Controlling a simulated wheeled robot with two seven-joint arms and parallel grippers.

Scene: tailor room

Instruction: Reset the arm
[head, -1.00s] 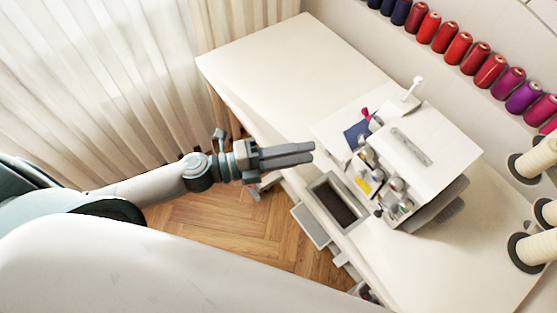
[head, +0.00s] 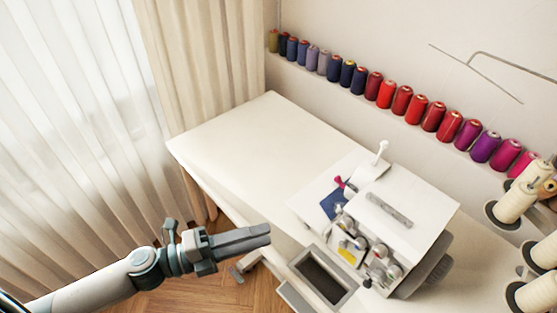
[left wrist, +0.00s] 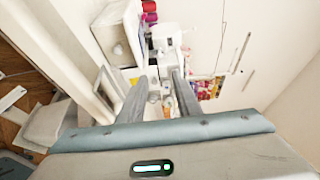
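My left arm comes in from the lower left in the head view. Its gripper (head: 240,240) is just in front of the table's near edge and points right, toward the sewing machine. In the left wrist view the two grey fingers (left wrist: 158,95) stand apart with nothing between them, so the gripper is open and empty. My right arm and gripper are not in view.
A white table (head: 240,140) holds a white sewing machine (head: 410,205) and, at its front edge, a grey-rimmed recess (head: 350,293). Thread spools (head: 402,102) line the wall ledge. Large cream cones (head: 518,203) stand at right. The table's left part is bare.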

